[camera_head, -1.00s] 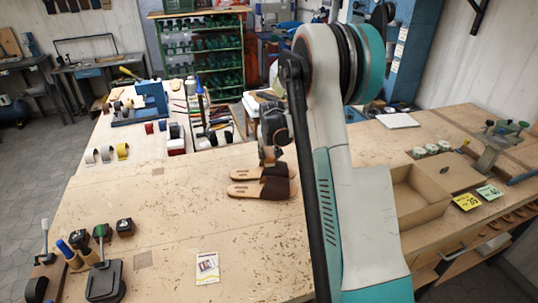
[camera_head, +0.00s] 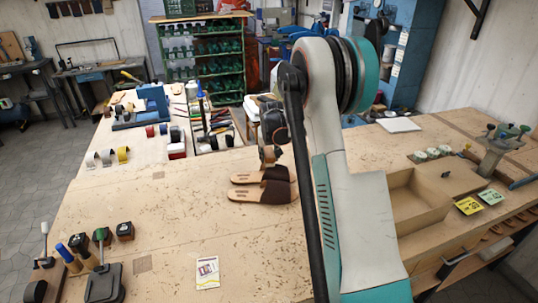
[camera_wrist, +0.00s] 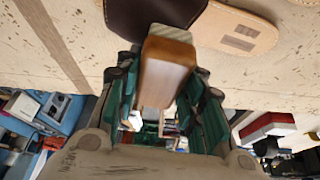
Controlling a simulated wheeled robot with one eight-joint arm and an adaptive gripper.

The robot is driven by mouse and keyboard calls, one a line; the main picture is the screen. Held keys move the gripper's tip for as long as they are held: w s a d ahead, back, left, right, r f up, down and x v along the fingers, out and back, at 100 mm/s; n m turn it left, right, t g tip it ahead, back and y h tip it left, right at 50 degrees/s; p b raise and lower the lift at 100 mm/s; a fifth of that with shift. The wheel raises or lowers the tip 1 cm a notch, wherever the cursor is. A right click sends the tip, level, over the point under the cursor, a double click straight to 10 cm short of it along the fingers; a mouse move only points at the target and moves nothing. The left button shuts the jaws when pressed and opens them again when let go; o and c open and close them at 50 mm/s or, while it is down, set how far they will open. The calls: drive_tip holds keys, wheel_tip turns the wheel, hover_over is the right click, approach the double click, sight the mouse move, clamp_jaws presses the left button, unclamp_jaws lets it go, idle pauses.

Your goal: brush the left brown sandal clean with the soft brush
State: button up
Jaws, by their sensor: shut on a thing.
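Two brown sandals lie side by side on the bench, tan heels to the left and dark straps to the right. The nearer sandal (camera_head: 245,194) and the farther sandal (camera_head: 246,178) both show in the head view. My gripper (camera_head: 269,158) is over the strap end of the farther one. In the wrist view my gripper (camera_wrist: 165,105) is shut on a wooden-backed brush (camera_wrist: 168,65). The brush overlaps a dark strap (camera_wrist: 130,15), with a tan insole (camera_wrist: 238,32) beside it.
A printed card (camera_head: 207,272) lies on the near bench (camera_head: 170,215). Jars and brushes stand at the near left. Tools and tape rolls (camera_head: 123,155) lie at the far left. An open wooden tray (camera_head: 410,210) is to the right. Bench space left of the sandals is clear.

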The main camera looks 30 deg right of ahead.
drive_tip(key=shift+s+f, duration=0.1)
idle(0.3)
drive_tip(key=shift+s+a+b, duration=0.2)
drive_tip(key=shift+s+a, duration=0.1)
drive_tip(key=shift+s, duration=0.25)
drive_tip(key=shift+s+a+b, duration=0.2)
drive_tip(key=shift+s+a, duration=0.1)
drive_tip(key=shift+s, duration=0.25)
drive_tip(key=shift+w, duration=0.15)
drive_tip(key=shift+w+d, duration=0.3)
drive_tip(key=shift+w, duration=0.25)
drive_tip(key=shift+w+d, duration=0.3)
drive_tip(key=shift+w, duration=0.2)
drive_tip(key=shift+b, duration=0.45)
drive_tip(key=shift+s+a, duration=0.1)
drive_tip(key=shift+s, duration=0.05)
